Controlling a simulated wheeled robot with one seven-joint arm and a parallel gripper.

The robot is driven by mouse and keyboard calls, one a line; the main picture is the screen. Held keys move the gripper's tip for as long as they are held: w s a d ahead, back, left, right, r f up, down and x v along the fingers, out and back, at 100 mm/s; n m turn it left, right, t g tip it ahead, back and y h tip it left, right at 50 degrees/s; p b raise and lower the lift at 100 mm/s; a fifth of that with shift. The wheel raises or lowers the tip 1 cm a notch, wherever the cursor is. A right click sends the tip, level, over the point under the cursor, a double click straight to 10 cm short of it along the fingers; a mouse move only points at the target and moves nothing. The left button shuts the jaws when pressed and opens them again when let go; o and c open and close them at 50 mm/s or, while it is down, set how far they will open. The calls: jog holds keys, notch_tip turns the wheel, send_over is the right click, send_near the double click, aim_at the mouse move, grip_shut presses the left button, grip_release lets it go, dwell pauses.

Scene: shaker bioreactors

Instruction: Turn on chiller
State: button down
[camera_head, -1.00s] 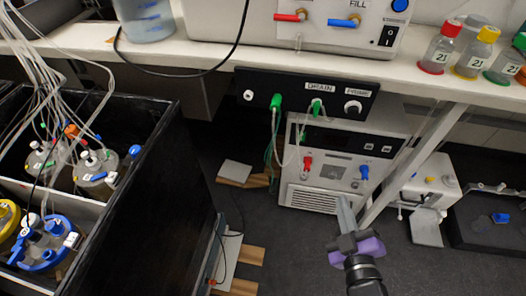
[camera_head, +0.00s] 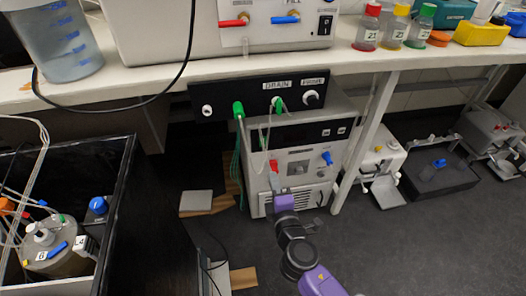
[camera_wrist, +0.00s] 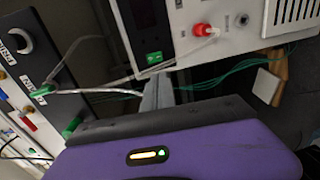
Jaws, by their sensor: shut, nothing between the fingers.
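The chiller (camera_head: 299,168) looks to be the white box with a dark display strip on the floor under the bench. Its front has a red fitting, a blue valve (camera_head: 327,158) and a grille. In the wrist view, the chiller's white face (camera_wrist: 187,43) shows at the top, with a red fitting (camera_wrist: 203,30) and a small green switch (camera_wrist: 153,57) beside the dark display. My gripper (camera_head: 275,180) is in front of the chiller's left part. In the wrist view, the shut, empty fingers (camera_wrist: 157,95) point at the face just below the green switch; contact cannot be told.
A black panel (camera_head: 225,98) marked DRAIN hangs under the bench edge above the chiller, with green plugs and thin tubes hanging in front. A table leg (camera_head: 360,150) stands right of the chiller. A black tub (camera_head: 118,165) is at left. Dark floor is clear at front right.

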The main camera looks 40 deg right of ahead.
aim_at(263, 145)
jog(key=x, duration=1.3)
jog(key=shift+w+d, duration=0.3)
jog(key=shift+w+d+f, duration=0.1)
jog(key=shift+w+f+b, duration=0.1)
jog(key=shift+b, duration=0.3)
